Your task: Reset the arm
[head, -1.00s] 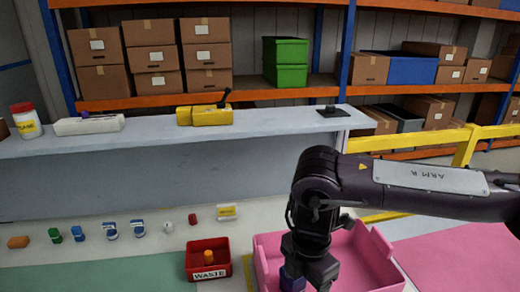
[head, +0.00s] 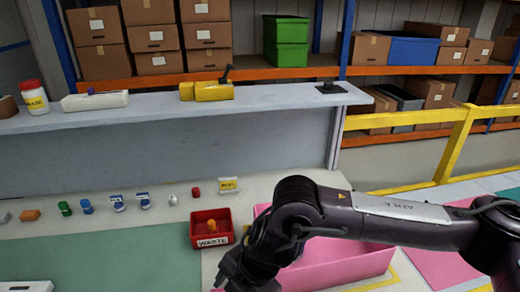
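My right arm (head: 400,226) comes in from the right, dark, with a grey label plate on its upper link. It bends down over the left side of the pink bin (head: 345,264). My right gripper (head: 238,274) is at the bottom edge, just below the red waste bin; its fingertips are partly cut off, so I cannot tell whether it is open or holds anything. My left arm and gripper are not in view.
The red waste bin (head: 211,231) holds an orange item. Several small coloured parts, including a green one (head: 65,208), line the table's back. A raised grey shelf (head: 140,108) carries a yellow tool (head: 212,91) and a red-lidded jar (head: 34,98). A yellow rail (head: 455,143) stands right.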

